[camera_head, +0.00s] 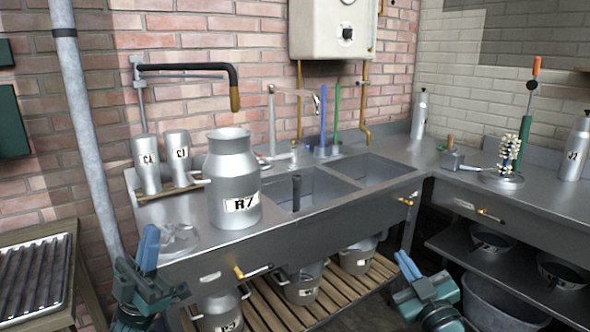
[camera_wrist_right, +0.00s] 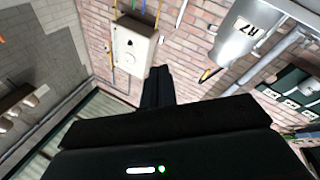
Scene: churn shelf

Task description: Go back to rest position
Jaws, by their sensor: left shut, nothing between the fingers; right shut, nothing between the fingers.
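My left gripper (camera_head: 147,246) is at the lower left of the head view, in front of the steel counter's left end, with its blue fingers together pointing up and nothing held. My right gripper (camera_head: 407,263) is at the lower right of the head view, in front of the counter's corner, its blue fingers together and empty. In the right wrist view the dark fingers (camera_wrist_right: 157,85) are shut with nothing between them. A metal churn marked R7 (camera_head: 230,165) stands upright on the counter left of the sink, apart from both grippers. It also shows tilted in the wrist view (camera_wrist_right: 243,38).
The steel counter (camera_head: 430,160) runs along the brick wall and turns right. The sink (camera_head: 320,190) has two basins. Metal pails (camera_head: 303,287) stand on a slatted shelf (camera_head: 265,308) below. A grey pipe (camera_head: 85,130) rises near my left gripper. A ribbed tray (camera_head: 35,280) is far left.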

